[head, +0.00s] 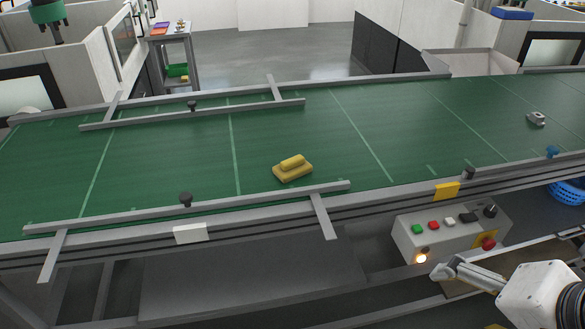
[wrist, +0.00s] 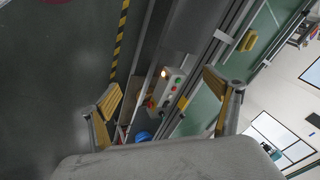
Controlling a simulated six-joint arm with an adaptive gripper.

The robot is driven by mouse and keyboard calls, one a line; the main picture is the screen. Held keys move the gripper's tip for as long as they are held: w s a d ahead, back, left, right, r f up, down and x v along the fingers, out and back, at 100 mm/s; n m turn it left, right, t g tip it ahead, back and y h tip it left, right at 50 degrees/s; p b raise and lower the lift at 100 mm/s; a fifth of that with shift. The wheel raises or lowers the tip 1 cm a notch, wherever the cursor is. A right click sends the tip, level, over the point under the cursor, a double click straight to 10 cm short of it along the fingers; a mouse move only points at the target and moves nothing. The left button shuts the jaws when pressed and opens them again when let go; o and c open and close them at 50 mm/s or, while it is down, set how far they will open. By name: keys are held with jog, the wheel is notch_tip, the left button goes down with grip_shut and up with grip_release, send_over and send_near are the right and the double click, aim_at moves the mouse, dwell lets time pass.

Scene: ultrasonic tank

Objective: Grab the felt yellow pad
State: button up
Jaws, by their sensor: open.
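My gripper (head: 447,272) is at the lower right of the head view, below and in front of the belt, well apart from the pad. In the wrist view my gripper (wrist: 164,96) is open, its two yellow-padded fingers wide apart with nothing between them.
A control box (head: 453,232) with coloured buttons stands below the belt's front edge, close to my gripper. Metal guide rails (head: 190,208) run along the belt (head: 330,130). A small grey part (head: 536,118) lies far right on the belt. A blue basket (head: 567,192) is at the right edge.

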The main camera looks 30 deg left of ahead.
jog(key=w+a+m+g+y, duration=0.1)
jog(key=w+a+m+y, duration=0.3)
jog(key=w+a, duration=0.6)
jog(key=w+a+m+y, duration=0.3)
jog(key=w+a+m, duration=0.25)
jog(key=a, duration=0.95)
jog(key=m+t+y, duration=0.1)
jog(key=m, duration=0.9)
send_near(294, 166)
jog(key=x, duration=0.2)
jog(key=shift+w+a+f, duration=0.1)
jog(key=shift+a+f, duration=0.1)
jog(key=shift+a, duration=0.1)
jog(key=shift+w+a+f+m+t+y, duration=0.1)
jog(key=shift+a+f+m+t+y, duration=0.05)
jog(key=shift+m+t+y, duration=0.15)
jog(key=shift+x, duration=1.3)
jog(key=shift+a+f, duration=0.1)
